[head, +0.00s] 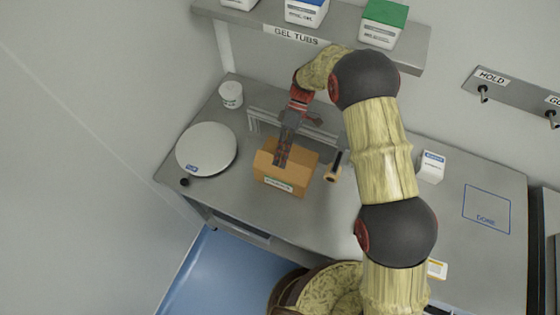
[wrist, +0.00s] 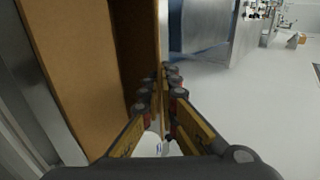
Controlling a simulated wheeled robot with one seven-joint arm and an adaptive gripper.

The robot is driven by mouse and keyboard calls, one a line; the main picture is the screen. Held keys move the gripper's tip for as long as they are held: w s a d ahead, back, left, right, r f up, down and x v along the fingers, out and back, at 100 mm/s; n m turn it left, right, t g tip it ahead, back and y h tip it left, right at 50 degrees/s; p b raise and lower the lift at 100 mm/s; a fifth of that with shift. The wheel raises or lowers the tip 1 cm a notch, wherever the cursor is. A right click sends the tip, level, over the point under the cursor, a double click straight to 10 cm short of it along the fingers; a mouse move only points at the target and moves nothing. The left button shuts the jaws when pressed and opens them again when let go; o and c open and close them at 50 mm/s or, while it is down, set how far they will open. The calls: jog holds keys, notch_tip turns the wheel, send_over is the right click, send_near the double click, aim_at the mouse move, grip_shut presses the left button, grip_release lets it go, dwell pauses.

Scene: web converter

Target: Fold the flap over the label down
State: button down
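The open brown cardboard box (head: 293,178) stands on the grey bench, with a pale label (head: 278,184) on its front wall. My gripper (head: 281,160) points down at the box, in front of part of its opening. In the wrist view a cardboard panel (wrist: 142,40) runs down toward my fingertips (wrist: 168,75). The fingers lie close together there, with a thin brown strip between them. I cannot tell whether they press on the panel, and the flap over the label is not clearly distinguishable.
A round white plate (head: 207,149) is left of the box and a white tub (head: 231,95) is behind it. A dark-and-tan tool (head: 334,168) stands close to the box's right side. The marked DONE square (head: 486,209) is empty.

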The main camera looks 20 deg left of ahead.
jog(key=shift+w+f+g+b, duration=0.3)
jog(key=shift+f+g+b, duration=0.15)
jog(key=shift+g, duration=0.25)
jog(key=c, duration=2.4)
grip_release()
jog(key=shift+r, duration=0.1)
jog(key=o, duration=0.3)
